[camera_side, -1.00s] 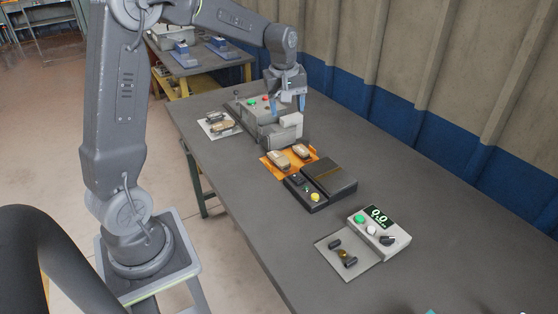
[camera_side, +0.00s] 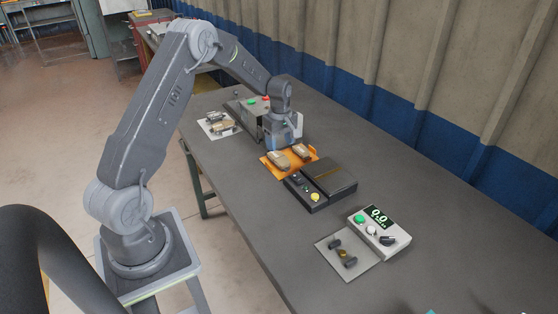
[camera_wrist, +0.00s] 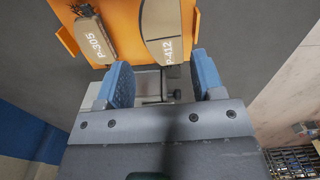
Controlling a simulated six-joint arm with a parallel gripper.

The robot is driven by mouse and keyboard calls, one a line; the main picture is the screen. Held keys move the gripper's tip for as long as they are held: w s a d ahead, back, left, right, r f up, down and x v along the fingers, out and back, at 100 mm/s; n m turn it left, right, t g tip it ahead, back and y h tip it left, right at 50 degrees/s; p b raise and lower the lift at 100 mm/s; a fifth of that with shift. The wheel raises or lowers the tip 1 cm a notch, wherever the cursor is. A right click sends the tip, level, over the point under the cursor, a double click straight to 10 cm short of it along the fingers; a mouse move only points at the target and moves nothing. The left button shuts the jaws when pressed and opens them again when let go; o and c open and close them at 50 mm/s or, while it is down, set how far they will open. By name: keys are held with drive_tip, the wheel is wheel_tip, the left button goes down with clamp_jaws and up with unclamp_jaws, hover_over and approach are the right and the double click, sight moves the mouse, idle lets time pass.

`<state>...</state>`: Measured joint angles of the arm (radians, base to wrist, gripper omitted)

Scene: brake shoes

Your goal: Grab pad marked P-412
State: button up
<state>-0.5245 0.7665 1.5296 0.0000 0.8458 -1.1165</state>
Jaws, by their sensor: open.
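The pad marked P-412 (camera_wrist: 167,28) lies on an orange tray (camera_wrist: 133,65) at the top of the wrist view, with its lettering legible. A second pad (camera_wrist: 96,36), marked what looks like P-305 or P-905, lies to its left on the same tray. In the side view the tray (camera_side: 270,168) holds both tan pads; the left one (camera_side: 278,159) appears to be P-412. My gripper (camera_wrist: 163,80) is open and empty, its blue fingers pointing at the tray. P-412's near end is just ahead of the gap between them. In the side view my gripper (camera_side: 283,147) is low, just behind the pads.
A grey machine (camera_side: 247,107) with green and red buttons stands behind my gripper. A black box (camera_side: 330,178) with a yellow button sits in front of the tray. A white plate with parts (camera_side: 219,125) is left; a scale (camera_side: 380,229) is at front right.

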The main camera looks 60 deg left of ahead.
sight(280, 157)
drive_tip(key=shift+d+f, duration=0.15)
drive_tip(key=shift+f, duration=2.6)
drive_tip(key=shift+c, duration=0.3)
drive_tip(key=shift+r, duration=0.1)
drive_tip(key=c, duration=0.7)
drive_tip(key=shift+r, duration=0.1)
